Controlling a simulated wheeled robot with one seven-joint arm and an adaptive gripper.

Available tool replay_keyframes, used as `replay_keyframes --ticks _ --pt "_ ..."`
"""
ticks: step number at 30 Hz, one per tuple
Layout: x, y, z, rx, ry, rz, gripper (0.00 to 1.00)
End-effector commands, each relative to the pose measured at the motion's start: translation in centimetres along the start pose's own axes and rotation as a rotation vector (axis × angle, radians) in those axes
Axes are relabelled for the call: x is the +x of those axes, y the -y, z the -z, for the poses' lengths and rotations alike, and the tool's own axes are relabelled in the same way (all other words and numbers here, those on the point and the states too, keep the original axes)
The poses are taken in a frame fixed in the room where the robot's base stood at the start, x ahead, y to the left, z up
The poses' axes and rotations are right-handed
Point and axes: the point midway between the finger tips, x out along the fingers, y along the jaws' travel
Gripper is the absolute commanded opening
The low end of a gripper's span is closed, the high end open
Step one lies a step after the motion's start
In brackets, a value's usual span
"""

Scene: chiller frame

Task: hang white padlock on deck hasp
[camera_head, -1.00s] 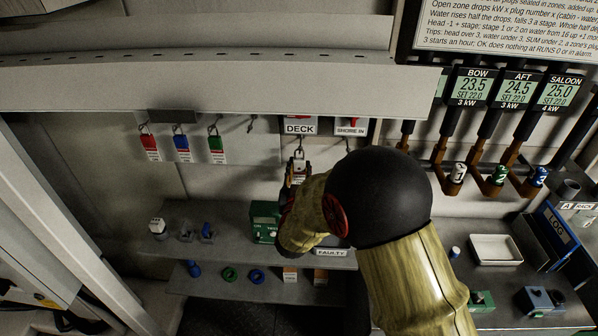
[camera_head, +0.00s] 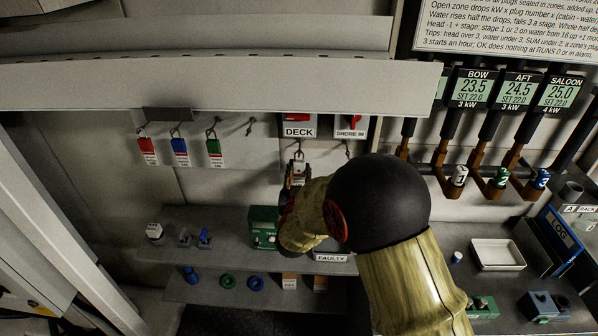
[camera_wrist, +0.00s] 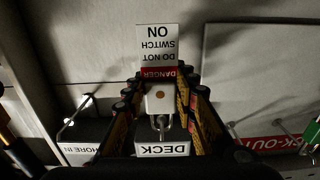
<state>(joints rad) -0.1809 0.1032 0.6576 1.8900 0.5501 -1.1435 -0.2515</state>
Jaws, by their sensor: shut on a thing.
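The white padlock (camera_wrist: 159,98) is held between the two fingers of my gripper (camera_wrist: 162,104), with its shackle pointing toward the DECK label (camera_wrist: 163,149). A red and white danger tag (camera_wrist: 157,50) extends from its body. In the head view the white padlock (camera_head: 299,170) hangs shackle-up just below the DECK label (camera_head: 299,131), with my gripper (camera_head: 294,183) shut around its lower part. The deck hasp (camera_head: 299,146) is under that label, close to the shackle. I cannot tell whether the shackle is around the hasp or only in front of it.
Red (camera_head: 147,151), blue (camera_head: 180,151) and green (camera_head: 214,151) padlocks hang on hooks at left. An empty hook sits beneath the SHORE IN label (camera_head: 351,127). Shelves (camera_head: 200,222) below carry small parts and a green box (camera_head: 264,228).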

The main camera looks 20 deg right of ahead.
Motion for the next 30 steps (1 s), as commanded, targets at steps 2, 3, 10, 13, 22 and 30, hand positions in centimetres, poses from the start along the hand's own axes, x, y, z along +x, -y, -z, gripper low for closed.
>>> replay_keyframes --ticks 2,3,10,13,22,30 --pt "0.01 0.01 0.08 0.000 -0.001 0.000 0.00" --pt "0.01 0.01 0.08 0.000 -0.001 0.000 0.00" --pt "0.01 0.01 0.07 0.000 -0.001 0.000 0.30" --pt "0.00 0.01 0.05 0.000 -0.001 0.000 0.35" --pt "-0.01 0.01 0.00 0.000 0.000 0.000 0.49" --pt "-0.23 0.02 -0.07 0.000 0.001 0.001 0.49"
